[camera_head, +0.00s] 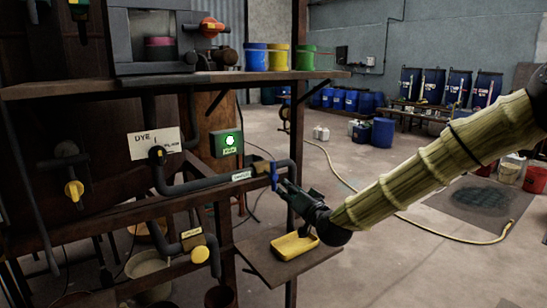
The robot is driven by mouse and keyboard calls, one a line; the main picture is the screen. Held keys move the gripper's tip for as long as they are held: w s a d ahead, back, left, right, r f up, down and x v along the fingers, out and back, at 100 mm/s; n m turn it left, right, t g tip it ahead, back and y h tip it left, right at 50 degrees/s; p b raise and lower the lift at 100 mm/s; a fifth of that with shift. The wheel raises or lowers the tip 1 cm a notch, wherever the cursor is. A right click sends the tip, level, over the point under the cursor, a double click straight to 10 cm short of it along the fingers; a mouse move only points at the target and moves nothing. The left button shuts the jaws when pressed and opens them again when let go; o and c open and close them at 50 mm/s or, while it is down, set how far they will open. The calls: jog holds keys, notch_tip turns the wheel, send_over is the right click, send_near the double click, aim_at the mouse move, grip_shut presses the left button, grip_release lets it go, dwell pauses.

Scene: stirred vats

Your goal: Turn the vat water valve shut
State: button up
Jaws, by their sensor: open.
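Other valves show: a yellow one (200,254) on the lower pipe, a yellow one (74,190) at the left, and an orange-red one (211,27) at the top. No readable label shows which is the vat water valve.
A green-lit box (227,143) is mounted behind the pipe. A yellow tray (294,245) sits on a low shelf (265,262) below my gripper. Blue, yellow and green buckets (280,57) stand on the upper shelf. A yellow hose (440,231) crosses the open floor at right.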

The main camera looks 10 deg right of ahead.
aim_at(274, 171)
notch_tip(274, 171, up, 4)
jog(key=s+a+n+p, duration=0.2)
jog(key=n+p, duration=0.4)
jog(key=n, duration=0.2)
jog(key=p+x, duration=0.1)
jog(key=x, duration=0.2)
jog(key=p+x, duration=0.1)
jog(key=x, duration=0.2)
jog(key=p+x, duration=0.2)
jog(key=x, duration=0.1)
jog(key=shift+d+r, duration=0.15)
jog(key=shift+r, duration=0.15)
jog(key=shift+x, duration=0.95)
jog(key=shift+f, duration=0.1)
jog(key=shift+c, duration=0.5)
grip_shut()
